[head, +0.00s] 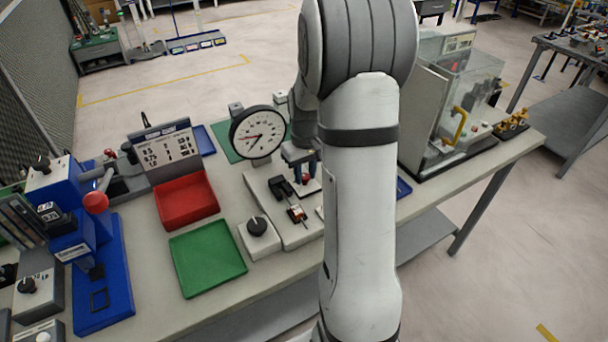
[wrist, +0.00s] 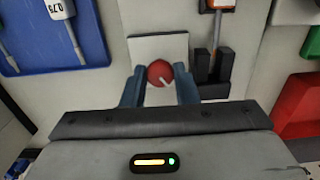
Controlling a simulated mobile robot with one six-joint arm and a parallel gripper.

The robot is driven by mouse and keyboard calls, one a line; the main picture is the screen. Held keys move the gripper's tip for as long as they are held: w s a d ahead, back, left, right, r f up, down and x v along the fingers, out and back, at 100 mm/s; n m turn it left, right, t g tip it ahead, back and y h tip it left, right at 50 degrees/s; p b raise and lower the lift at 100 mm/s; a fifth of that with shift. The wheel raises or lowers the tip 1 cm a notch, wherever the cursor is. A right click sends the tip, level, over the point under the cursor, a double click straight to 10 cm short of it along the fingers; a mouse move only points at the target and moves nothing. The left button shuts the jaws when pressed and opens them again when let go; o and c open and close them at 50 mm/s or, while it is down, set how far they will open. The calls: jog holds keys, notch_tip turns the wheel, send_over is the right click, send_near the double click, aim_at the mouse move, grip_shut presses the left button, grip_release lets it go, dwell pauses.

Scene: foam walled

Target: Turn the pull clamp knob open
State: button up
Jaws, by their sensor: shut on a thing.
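The pull clamp knob appears to be the red round knob (wrist: 160,72) with a white pointer line. It sits on a white plate (wrist: 158,49) in the wrist view. The pointer slants down to the right there. My gripper (wrist: 159,83) has its two blue-grey fingers on either side of the knob and is shut on it. In the head view my gripper (head: 303,166) reaches down over the fixture (head: 296,235) below the dial gauge (head: 258,133), and only a little red of the knob shows between the fingers.
A black clamp (wrist: 212,65) with an orange-tipped rod stands right beside the knob in the wrist view. A black knob on a white box (head: 257,227), a green tray (head: 208,258) and a red bin (head: 187,200) lie to the left. A clear-walled enclosure (head: 465,85) stands right.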

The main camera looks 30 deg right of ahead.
aim_at(305, 176)
jog(key=shift+w+r+n, duration=0.1)
jog(key=shift+w+n, duration=0.1)
jog(key=shift+n, duration=1)
jog(key=o, duration=1)
jog(key=shift+s, duration=0.1)
notch_tip(305, 176, up, 8)
jog(key=shift+f+b, duration=0.15)
jog(key=shift+b, duration=0.3)
